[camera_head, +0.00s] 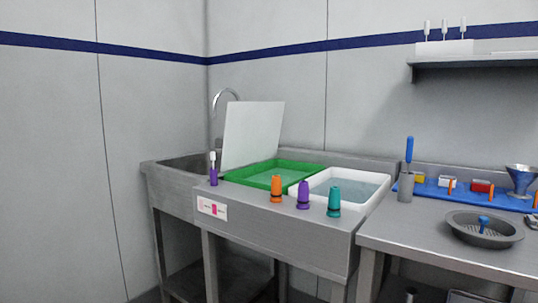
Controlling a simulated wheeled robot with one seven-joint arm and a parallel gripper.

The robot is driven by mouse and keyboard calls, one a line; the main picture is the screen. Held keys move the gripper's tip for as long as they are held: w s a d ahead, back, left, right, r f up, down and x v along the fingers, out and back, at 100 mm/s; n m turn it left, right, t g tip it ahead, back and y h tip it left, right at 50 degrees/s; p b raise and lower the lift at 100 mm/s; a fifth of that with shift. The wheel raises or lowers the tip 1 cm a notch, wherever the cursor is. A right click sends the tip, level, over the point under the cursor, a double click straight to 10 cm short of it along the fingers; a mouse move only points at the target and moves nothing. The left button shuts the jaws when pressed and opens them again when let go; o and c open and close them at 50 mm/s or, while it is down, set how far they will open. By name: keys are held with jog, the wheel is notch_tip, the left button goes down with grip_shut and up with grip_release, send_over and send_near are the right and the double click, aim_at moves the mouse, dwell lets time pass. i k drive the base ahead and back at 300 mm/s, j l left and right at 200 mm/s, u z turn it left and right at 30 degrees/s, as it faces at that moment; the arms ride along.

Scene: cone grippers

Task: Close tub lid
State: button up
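A green rectangular tub (275,176) sits in the steel sink counter. A flat white panel, the lid (251,136), stands nearly upright at the tub's left side, leaning slightly, so the tub's top is open. A white tub (376,198) with what looks like clear water stands directly to the right of the green tub, also open. I cannot tell from this view how the lid is joined to the green tub. My gripper is not in view.
Orange (277,188), purple (303,195) and teal (334,201) cones stand along the counter's front edge. A purple-based brush-like item (213,170) stands at the front left. A faucet (223,99) rises behind the lid. A grey bowl (483,230) and blue tray (440,190) are right.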

aim_at(253, 129)
jog(key=i+j+z, duration=0.35)
jog(key=j, duration=0.95)
jog(key=i+j+z, duration=0.35)
jog(key=j, duration=1)
jog(key=j+z, duration=0.35)
jog(key=j, duration=1.05)
jog(key=k, duration=0.05)
